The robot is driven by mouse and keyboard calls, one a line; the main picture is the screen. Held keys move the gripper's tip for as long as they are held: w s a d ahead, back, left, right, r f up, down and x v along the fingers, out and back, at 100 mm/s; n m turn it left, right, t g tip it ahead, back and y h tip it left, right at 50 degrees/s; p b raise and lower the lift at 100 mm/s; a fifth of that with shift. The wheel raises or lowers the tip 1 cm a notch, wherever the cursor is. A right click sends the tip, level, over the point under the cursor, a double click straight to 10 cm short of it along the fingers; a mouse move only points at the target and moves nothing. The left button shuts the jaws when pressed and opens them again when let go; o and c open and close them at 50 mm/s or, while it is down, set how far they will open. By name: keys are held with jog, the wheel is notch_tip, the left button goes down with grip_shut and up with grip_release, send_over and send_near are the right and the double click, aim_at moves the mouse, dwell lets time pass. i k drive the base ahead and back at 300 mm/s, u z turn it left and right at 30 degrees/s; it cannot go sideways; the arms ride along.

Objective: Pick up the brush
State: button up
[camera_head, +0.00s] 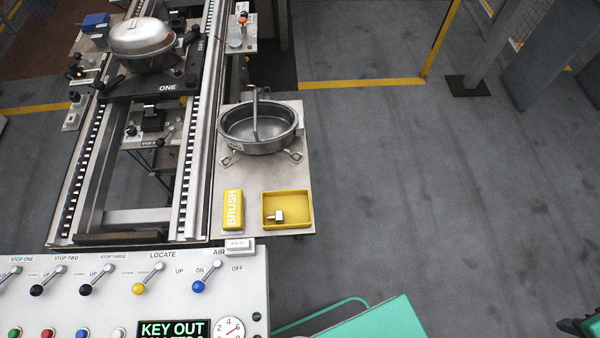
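A yellow block marked BRUSH (233,209) lies on the pale side plate right of the conveyor rails, its lettering running along its length. Bristles cannot be made out. Right beside it, and apart from it, is a shallow yellow tray (308,210) with a small metal piece (278,215) inside. Behind both stands a round grey metal basin (235,143) with an upright grey piece (254,118) rising at its middle. My gripper is not visible.
A control panel (110,275) with levers and buttons fills the lower left, close in front of the plate. A teal surface (370,322) lies at bottom centre. Grey floor (430,190) to the right is open.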

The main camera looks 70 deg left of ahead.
aim_at(232, 212)
jog(key=i, duration=0.65)
jog(key=u, duration=3)
jog(key=i, duration=0.5)
jog(key=u, duration=3.3)
